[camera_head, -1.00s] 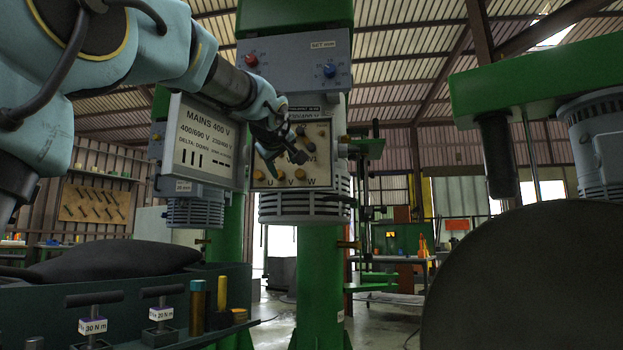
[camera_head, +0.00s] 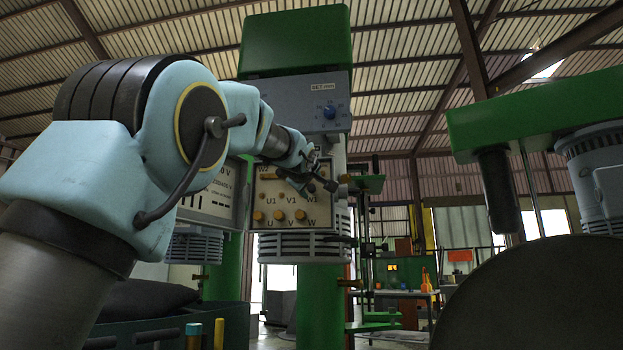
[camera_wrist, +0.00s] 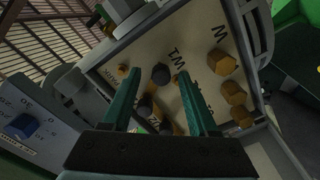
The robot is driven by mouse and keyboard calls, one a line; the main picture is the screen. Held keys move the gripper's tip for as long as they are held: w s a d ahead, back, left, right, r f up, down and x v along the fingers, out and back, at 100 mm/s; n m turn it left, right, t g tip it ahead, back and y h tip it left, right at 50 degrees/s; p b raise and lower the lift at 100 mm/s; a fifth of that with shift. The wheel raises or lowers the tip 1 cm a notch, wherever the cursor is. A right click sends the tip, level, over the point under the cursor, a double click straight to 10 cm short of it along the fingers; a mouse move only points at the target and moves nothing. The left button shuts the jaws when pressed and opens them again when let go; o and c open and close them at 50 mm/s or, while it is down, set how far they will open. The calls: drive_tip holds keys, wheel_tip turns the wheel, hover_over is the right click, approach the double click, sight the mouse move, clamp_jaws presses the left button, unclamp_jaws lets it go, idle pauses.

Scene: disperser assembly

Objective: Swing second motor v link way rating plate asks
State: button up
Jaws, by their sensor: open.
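The motor's terminal board (camera_head: 270,188) is a cream panel in a grey box on the green column. Brass terminals (camera_head: 279,215) line its bottom row above U, V and W; U1, V1 and W1 are marked higher up. My gripper (camera_head: 320,186) is in front of the board's upper right and hides part of it. In the wrist view its two green fingers (camera_wrist: 158,72) are apart, with a dark knob (camera_wrist: 161,74) showing between their tips. Whether they touch it, and how the links lie, I cannot tell.
A grey control box with a blue dial (camera_head: 329,112) sits just above the board. A ribbed motor housing (camera_head: 290,246) is below it. A large dark round shape (camera_head: 535,295) fills the lower right. Tool handles (camera_head: 193,335) stand at the lower left.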

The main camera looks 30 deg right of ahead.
drive_tip(key=shift+p+x, duration=0.3)
drive_tip(key=shift+x, duration=0.65)
drive_tip(key=shift+c, duration=0.3)
clamp_jaws()
idle(0.5)
